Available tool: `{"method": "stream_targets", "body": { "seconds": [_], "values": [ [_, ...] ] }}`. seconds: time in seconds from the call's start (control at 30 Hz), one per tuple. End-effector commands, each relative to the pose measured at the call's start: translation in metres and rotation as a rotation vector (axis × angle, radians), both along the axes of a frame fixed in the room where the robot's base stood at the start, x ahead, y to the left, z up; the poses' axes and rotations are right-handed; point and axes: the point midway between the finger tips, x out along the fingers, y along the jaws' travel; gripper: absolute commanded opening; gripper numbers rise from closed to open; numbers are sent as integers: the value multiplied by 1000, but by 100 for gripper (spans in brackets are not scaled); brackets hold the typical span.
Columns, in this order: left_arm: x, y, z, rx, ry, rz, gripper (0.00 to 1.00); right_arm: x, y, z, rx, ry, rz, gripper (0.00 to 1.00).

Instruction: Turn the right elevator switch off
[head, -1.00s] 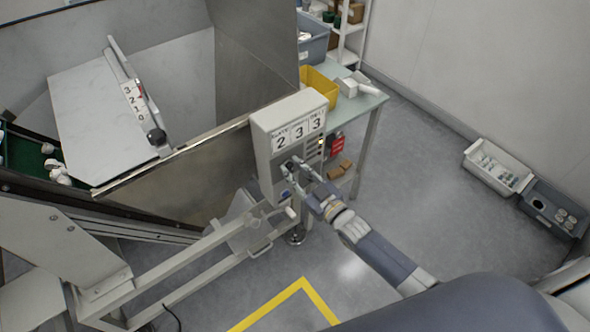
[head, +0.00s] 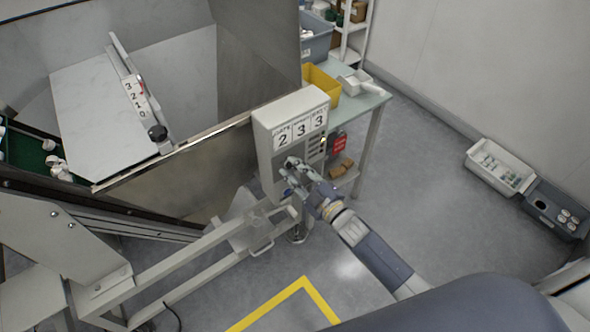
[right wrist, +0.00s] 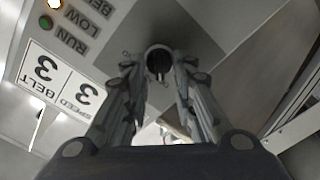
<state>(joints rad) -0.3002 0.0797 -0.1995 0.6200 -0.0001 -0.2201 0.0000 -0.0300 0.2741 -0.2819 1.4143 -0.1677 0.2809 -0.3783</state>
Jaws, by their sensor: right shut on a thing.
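A light grey control box (head: 263,145) stands at the middle of the head view, with number cards reading 2, 3 and 3 on its face. My right gripper (head: 291,170) is at the lower part of this face. In the right wrist view, a round dark switch knob (right wrist: 158,52) sits on the panel between the tips of my right gripper (right wrist: 158,68). The fingers are shut on the knob. In the head view the gripper largely hides the knob, and its setting is hard to read. My left gripper is out of view.
A hopper with a sloping white plate (head: 95,115) and a steel frame stand left of the box. A green table (head: 368,98) with a yellow bin (head: 321,84) is behind it. Grey (head: 548,218) and white (head: 478,158) bins lie on the floor at right. The nearby floor is clear.

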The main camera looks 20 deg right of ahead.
Motion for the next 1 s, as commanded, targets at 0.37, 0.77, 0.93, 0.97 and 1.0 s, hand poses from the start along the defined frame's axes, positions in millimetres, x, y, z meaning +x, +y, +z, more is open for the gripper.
{"method": "stream_targets", "body": {
  "seconds": [0.37, 0.77, 0.93, 0.97, 1.0],
  "values": [
    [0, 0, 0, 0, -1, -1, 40, -1, 1, -2, -9, 1, 1, 1],
    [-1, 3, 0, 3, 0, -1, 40, -3, -1, -1, -7, 0, 1, 28],
    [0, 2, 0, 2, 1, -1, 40, -20, -7, -2, -7, 3, 2, 28],
    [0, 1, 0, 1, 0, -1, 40, -25, -9, -2, -7, 1, 2, 28],
    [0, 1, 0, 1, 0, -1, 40, -32, -11, -2, -7, 3, 3, 28]
  ]
}}
